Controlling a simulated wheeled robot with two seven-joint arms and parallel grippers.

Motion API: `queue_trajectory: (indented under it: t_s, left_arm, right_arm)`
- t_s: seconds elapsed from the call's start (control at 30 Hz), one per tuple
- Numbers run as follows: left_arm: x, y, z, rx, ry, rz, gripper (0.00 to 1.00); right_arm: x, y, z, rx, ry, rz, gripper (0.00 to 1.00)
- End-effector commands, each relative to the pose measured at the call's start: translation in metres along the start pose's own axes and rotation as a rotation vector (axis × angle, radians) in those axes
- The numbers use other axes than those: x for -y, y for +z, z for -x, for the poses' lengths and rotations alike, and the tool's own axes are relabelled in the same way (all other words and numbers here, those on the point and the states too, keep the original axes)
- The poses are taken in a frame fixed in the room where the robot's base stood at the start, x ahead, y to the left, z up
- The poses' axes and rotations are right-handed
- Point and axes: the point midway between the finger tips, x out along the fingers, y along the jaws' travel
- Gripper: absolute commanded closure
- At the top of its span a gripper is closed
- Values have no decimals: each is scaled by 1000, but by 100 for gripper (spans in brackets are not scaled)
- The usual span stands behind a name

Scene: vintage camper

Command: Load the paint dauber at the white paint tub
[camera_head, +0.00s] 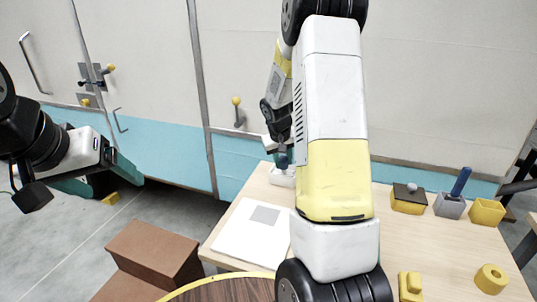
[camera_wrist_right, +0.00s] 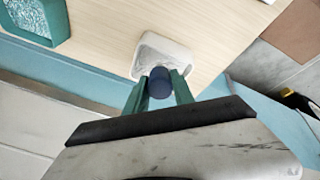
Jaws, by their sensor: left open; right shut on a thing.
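The white paint tub (camera_head: 281,178) stands at the far left edge of the light wooden table, partly hidden behind my right arm. It shows in the right wrist view (camera_wrist_right: 180,55) as an open, white-walled container. My right gripper (camera_head: 281,150) is shut on the dark blue paint dauber (camera_head: 282,161), which is at the tub in the head view. In the right wrist view the dauber (camera_wrist_right: 160,82) sits between the green fingers, overlapping the tub's near rim. I cannot tell whether its tip touches paint. My left gripper (camera_head: 108,184) is open and empty, left of the table.
A white sheet with a grey square (camera_head: 245,238) lies on the table. A dark-lidded yellow box (camera_head: 408,203), a grey holder with a blue stick (camera_head: 449,208) and a yellow box (camera_head: 486,213) stand at right. A teal-rimmed tray (camera_wrist_right: 58,22) shows in the wrist view.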

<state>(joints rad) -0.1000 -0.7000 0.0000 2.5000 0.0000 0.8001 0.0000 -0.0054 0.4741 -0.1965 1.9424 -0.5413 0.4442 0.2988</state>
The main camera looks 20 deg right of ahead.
Motion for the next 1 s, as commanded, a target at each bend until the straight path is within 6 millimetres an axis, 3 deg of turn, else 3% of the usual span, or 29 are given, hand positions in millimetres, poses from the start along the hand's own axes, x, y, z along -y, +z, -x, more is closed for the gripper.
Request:
queue_trajectory:
  t_s: [0.43,1.0]
  left_arm:
    - [0,0,0,0,0,0,21]
    - [0,0,0,0,0,0,21]
  right_arm:
    - [0,0,1,3,0,0,100]
    - [-10,-13,44,0,-1,-1,100]
